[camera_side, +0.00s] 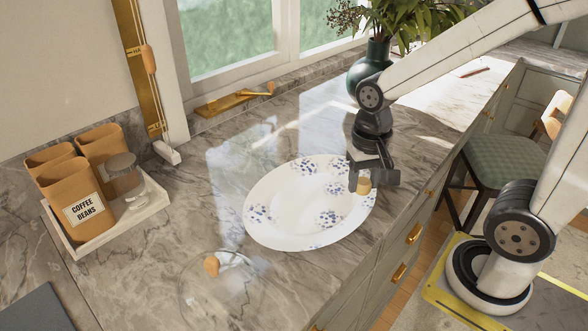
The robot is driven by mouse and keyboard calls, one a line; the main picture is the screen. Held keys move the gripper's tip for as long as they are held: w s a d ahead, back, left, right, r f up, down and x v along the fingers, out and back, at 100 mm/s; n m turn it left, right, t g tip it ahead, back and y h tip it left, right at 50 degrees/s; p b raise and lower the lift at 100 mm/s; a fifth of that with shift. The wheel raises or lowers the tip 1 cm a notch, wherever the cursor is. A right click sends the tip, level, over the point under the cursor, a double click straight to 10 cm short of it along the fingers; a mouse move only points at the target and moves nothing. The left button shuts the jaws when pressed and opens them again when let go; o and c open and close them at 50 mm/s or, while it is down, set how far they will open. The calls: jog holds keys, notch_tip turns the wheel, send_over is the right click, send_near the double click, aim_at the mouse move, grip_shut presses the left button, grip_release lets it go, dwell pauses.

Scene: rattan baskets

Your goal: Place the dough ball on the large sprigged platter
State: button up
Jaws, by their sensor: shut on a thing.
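The large sprigged platter (282,184) is a white oval with blue flower sprigs, lying flat on the marble counter in the middle of the view. My gripper (364,182) is over the platter's right edge, pointing down. It is shut on a small tan lump, which I take to be the dough ball (363,186). The dough ball shows at the fingertips, in front of the platter's right rim; its height above the rim is hard to tell. The jaws hide part of it.
A clear glass piece with a tan knob (212,265) stands front left of the platter. A tray (153,197) with tan canisters (73,200) and a glass jar (124,178) is at left. A green vase (369,68) stands behind my gripper. The counter edge is close on the right.

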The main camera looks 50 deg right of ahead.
jog(key=shift+w, duration=0.1)
send_near(306, 206)
jog(key=s+r, duration=0.2)
jog(key=s, duration=0.3)
jog(key=w+f, duration=0.1)
jog(key=f, duration=0.1)
jog(key=w+f, duration=0.2)
jog(key=shift+w+f, duration=0.1)
jog(key=shift+w, duration=0.2)
jog(key=shift+w+f, duration=0.5)
jog(key=shift+f, duration=0.05)
jog(key=shift+f, duration=0.1)
jog(key=shift+w+f, duration=0.15)
jog(key=shift+w, duration=0.05)
jog(key=shift+f, duration=1.6)
jog(key=shift+f, duration=0.1)
